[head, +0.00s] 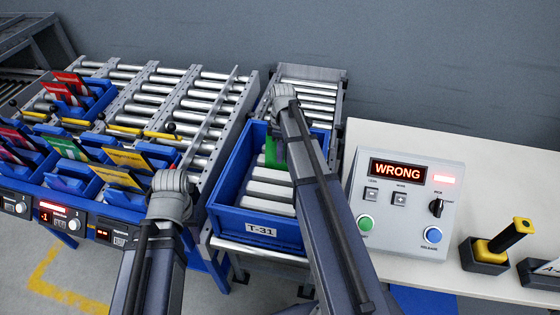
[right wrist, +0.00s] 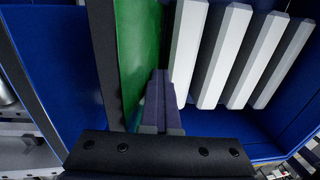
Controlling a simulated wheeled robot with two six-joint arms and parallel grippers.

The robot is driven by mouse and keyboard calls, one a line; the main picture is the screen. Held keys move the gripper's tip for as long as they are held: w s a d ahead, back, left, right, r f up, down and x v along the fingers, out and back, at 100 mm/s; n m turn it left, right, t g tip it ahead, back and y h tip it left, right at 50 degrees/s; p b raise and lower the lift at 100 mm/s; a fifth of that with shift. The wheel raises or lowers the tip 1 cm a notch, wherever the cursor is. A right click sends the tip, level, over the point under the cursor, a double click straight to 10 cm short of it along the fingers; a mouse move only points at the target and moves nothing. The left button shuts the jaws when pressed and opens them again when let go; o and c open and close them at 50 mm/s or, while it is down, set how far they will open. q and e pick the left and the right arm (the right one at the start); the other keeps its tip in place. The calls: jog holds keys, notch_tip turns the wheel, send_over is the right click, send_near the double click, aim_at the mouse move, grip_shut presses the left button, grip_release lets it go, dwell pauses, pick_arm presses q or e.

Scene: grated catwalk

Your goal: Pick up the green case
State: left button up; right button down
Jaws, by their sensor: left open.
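The green case (head: 271,153) stands in the blue bin labelled T-31, partly hidden by my right arm in the head view. In the right wrist view the green case (right wrist: 137,45) shows as a tall green face beside a dark strip. The fingers of my right gripper (right wrist: 163,100) are close together in front of its right edge. I cannot tell if the case is between them. In the head view the right fingers are hidden behind the arm. My left gripper (head: 172,190) is over the right end of the blue trays, away from the case, its fingers mostly hidden.
The blue bin (head: 222,222) also holds several pale bars, seen as white and dark slats (right wrist: 203,60). A control panel (head: 405,205) reading WRONG stands on a pale table to the right. Blue trays with coloured cards (head: 120,158) and roller conveyors (head: 150,95) lie to the left.

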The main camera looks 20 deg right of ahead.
jog(key=c, duration=0.8)
grip_release()
jog(key=shift+w+d, duration=0.2)
